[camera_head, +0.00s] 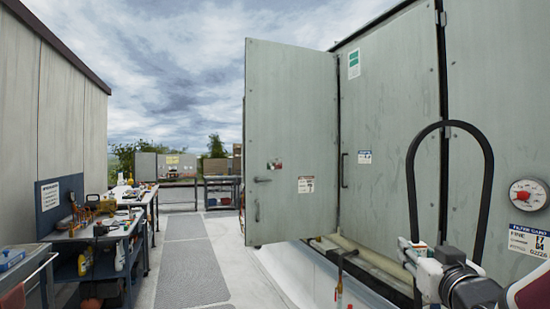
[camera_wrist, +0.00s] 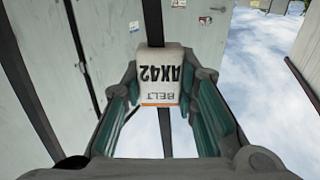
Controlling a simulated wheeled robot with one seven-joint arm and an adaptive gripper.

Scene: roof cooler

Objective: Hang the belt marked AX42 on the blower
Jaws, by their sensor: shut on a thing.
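The belt is a large black loop (camera_head: 411,185) arching up above my gripper (camera_head: 412,254) at the right of the head view. In the wrist view a pale sleeve on it (camera_wrist: 161,76) reads "BELT AX42" upside down. My gripper (camera_wrist: 160,82) has its teal-lined fingers on either side of this sleeve and is shut on it. The black strap (camera_wrist: 153,22) runs on beyond the sleeve. I do not make out the blower in either view.
A grey cabinet's door (camera_head: 290,110) stands open toward me; closed panels (camera_head: 390,110) and a gauge (camera_head: 529,195) are at right. Pipes (camera_head: 375,262) run low along the cabinet. A cluttered workbench (camera_head: 95,232) stands left. The walkway (camera_head: 190,260) is clear.

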